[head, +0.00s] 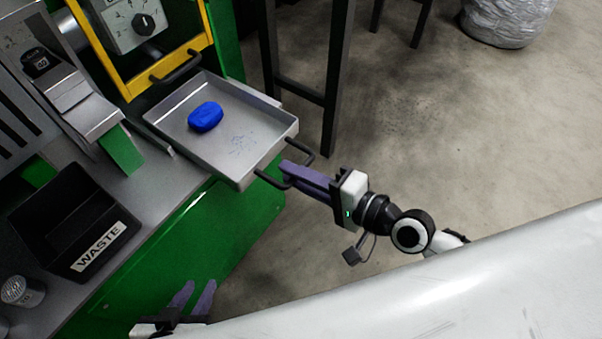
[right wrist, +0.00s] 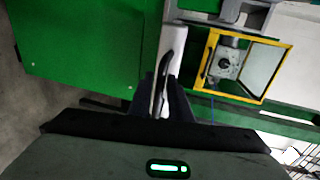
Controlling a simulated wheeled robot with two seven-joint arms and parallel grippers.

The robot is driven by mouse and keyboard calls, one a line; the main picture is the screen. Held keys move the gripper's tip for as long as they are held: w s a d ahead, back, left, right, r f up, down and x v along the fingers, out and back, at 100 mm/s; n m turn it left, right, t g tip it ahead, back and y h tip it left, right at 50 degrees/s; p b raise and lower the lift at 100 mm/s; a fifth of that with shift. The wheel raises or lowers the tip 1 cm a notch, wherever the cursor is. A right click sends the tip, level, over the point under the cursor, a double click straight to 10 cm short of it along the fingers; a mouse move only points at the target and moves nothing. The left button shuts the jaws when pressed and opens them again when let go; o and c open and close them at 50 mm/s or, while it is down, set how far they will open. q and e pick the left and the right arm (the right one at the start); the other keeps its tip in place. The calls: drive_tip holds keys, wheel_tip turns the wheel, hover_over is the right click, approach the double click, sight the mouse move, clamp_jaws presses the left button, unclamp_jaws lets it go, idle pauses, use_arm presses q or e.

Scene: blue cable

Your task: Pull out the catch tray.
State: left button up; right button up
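The catch tray (head: 175,133) is a shallow grey metal pan with a dark handle (head: 290,184) on its front. It sticks out from below the yellow-framed window, its front past the green cabinet's edge. A blue lump (head: 206,117) and small blue specks lie in it. My right gripper (head: 286,170) is at the handle, its purple fingers close together on either side of the bar. In the right wrist view the handle (right wrist: 161,92) runs between the fingers, which look shut on it. My left gripper (head: 194,296) is open and empty at the bottom, away from the tray.
A black WASTE bin (head: 74,226) stands on the grey worktop at the left. The yellow-framed window (head: 200,20) with a dial box is behind the tray. A dark stand (head: 331,90) rises behind the tray to the right. The floor at the right is mostly clear.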

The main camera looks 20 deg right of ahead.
use_arm(q)
drive_tip(key=shift+f+b, duration=0.2)
drive_tip(key=shift+b, duration=0.2)
use_arm(e)
drive_tip(key=v, duration=1)
drive_tip(key=shift+s+d, duration=0.1)
use_arm(q)
drive_tip(key=shift+d+r, duration=0.1)
